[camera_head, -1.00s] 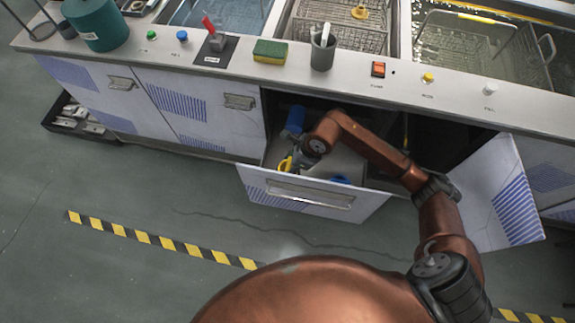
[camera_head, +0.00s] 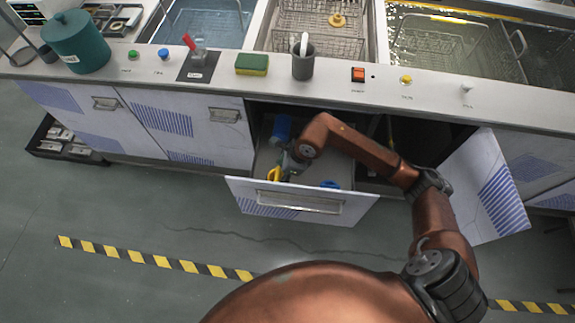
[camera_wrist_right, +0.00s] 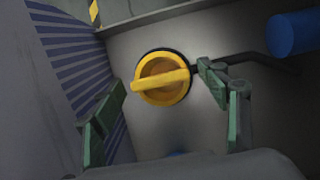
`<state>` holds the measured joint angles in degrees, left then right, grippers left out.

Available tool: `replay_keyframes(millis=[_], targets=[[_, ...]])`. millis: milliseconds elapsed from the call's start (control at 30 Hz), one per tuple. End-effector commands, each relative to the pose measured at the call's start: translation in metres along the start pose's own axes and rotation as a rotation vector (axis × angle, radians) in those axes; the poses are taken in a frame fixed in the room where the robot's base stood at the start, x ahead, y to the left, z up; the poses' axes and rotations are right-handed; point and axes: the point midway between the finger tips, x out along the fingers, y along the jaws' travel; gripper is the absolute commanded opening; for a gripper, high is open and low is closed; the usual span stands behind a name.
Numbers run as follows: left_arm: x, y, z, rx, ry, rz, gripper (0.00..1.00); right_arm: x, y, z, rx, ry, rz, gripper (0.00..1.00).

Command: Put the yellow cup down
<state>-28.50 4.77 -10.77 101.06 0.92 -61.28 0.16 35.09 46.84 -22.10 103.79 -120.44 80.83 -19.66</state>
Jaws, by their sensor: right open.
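The yellow cup (camera_wrist_right: 162,78) is round with a bar across its top. It appears to rest on the grey floor of the open drawer (camera_wrist_right: 150,40). It also shows in the head view (camera_head: 274,174), just behind the front panel of the drawer (camera_head: 255,192). My right gripper (camera_wrist_right: 160,88) is open, with its green-padded fingers apart on either side of the cup. In the head view my right gripper (camera_head: 288,167) is inside the drawer beside the cup and partly hidden by my wrist. My left gripper is not in view.
A blue cylinder (camera_head: 281,128) lies at the back of the drawer and shows in the wrist view (camera_wrist_right: 295,33). Another blue thing (camera_head: 330,185) is to the right. An open cabinet door (camera_head: 490,190) stands right of my arm. The counter (camera_head: 420,98) overhangs the drawer.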

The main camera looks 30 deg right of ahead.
Motion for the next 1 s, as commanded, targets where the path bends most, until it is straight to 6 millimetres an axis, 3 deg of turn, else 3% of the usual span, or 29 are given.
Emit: replay_keyframes(millis=[100,533,700,1000], targets=[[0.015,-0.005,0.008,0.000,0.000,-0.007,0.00,-0.024,-0.001,0.002,-0.002,-0.001,-0.005,0.68],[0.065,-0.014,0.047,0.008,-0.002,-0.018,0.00,-0.088,-0.001,0.001,-0.001,0.000,-0.004,0.68],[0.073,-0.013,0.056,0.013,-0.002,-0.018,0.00,-0.100,0.000,0.001,-0.001,0.000,-0.001,0.68],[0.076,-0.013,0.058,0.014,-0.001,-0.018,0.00,-0.102,0.000,0.000,0.000,0.000,0.000,0.68]])
